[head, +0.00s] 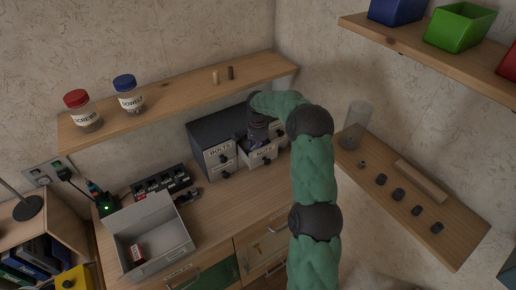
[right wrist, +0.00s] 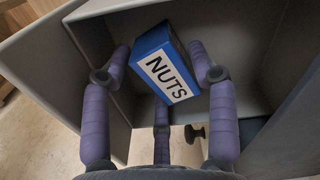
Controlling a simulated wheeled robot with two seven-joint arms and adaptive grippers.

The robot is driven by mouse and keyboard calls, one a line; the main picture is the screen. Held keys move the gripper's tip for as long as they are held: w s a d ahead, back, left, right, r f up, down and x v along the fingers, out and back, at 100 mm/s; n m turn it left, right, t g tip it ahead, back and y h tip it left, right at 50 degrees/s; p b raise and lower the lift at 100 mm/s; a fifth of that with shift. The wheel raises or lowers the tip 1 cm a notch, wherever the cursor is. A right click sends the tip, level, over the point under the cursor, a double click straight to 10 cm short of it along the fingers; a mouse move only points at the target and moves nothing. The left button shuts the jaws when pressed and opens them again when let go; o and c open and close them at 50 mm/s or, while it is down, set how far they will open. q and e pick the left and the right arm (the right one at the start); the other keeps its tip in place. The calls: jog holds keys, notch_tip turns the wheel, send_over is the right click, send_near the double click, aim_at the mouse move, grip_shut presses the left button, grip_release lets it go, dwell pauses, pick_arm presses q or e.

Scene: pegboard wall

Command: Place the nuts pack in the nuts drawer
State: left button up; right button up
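The nuts pack is a blue box with a white NUTS label (right wrist: 168,72). In the head view the open nuts drawer (head: 262,156) sticks out of the dark cabinet (head: 213,131), beside the bolts drawer (head: 219,155). My right gripper (head: 257,132) reaches down into it. The pack is hidden there. My left gripper is not in view.
A grey open box (head: 164,250) with a small red pack (head: 137,252) stands on the workbench at left. A shelf (head: 180,98) with two jars runs above the cabinet. Another shelf (head: 440,205) with a glass cylinder and several small dark parts is at right.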

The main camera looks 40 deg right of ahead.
jog(key=shift+r, duration=0.1)
jog(key=shift+r, duration=0.2)
notch_tip(320, 180, up, 12)
jog(key=p, duration=0.1)
dwell(0.4)
jog(key=shift+f, duration=0.1)
dwell(0.9)
